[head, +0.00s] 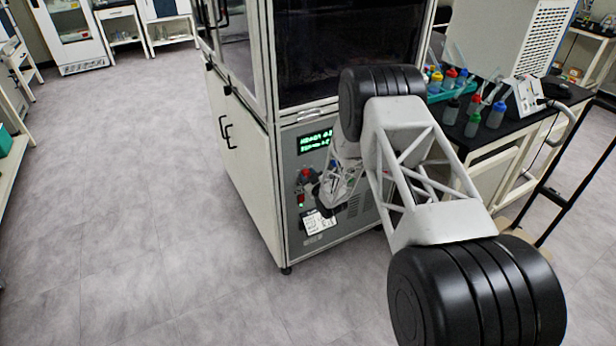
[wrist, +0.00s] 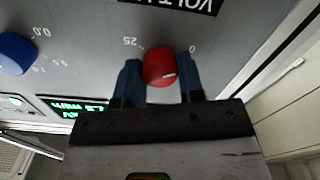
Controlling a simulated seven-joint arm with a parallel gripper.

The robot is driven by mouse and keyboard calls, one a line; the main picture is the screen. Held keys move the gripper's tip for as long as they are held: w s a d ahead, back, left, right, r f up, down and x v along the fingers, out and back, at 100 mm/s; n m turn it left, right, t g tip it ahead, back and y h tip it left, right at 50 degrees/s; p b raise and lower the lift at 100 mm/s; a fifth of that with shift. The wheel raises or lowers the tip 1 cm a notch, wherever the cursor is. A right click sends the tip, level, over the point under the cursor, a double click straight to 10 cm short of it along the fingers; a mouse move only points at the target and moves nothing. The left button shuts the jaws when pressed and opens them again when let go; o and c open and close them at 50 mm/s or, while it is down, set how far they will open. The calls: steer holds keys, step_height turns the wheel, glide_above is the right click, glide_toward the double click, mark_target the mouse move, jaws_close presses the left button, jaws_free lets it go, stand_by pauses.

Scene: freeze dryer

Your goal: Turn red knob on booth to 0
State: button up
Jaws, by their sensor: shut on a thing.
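A white line on the knob points toward the right and slightly down in the picture. My gripper (wrist: 160,72) is shut on the red knob, with one dark finger on each side. In the head view my gripper (head: 322,190) is at the booth's lower panel, and the knob is hard to make out there.
A blue knob (wrist: 16,53) with its own scale sits left of the red one. A green display (head: 314,142) is on the booth panel. A bench with several coloured bottles (head: 473,124) stands to the right. The floor at left is clear.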

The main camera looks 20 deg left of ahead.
stand_by(0.4)
steer(key=o, duration=0.9)
steer(key=shift+v, duration=3.9)
steer(key=shift+r, duration=0.1)
